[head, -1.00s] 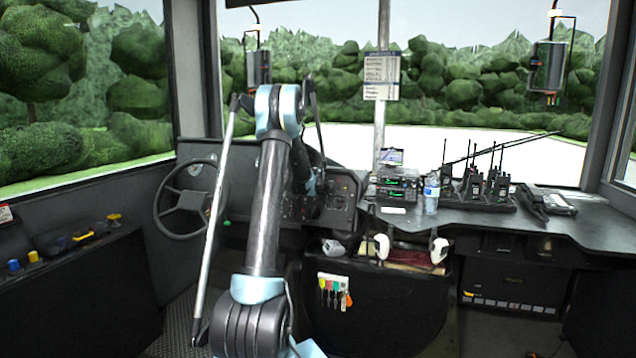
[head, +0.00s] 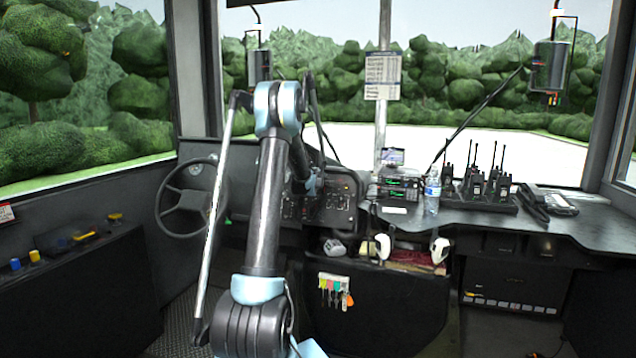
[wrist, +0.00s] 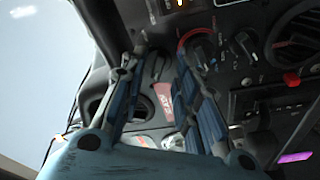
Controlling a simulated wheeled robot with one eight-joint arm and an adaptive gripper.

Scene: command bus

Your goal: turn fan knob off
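The dashboard control panel (head: 333,203) stands behind my arm in the head view. In the wrist view, a dark rotary knob (wrist: 201,52) with a red arc around it sits just right of my right fingertip. A second dark knob (wrist: 244,43) sits further right. I cannot read which one is the fan knob. My gripper (wrist: 160,52) is open, its two blue-padded fingers apart with nothing held between them. The fingertips are close to the panel, left of the first knob; contact cannot be told.
A round vent (wrist: 300,40) and a red button (wrist: 291,79) lie right of the knobs. The steering wheel (head: 163,213) is left of my arm. A water bottle (head: 432,196) and several radios (head: 487,185) stand on the right counter.

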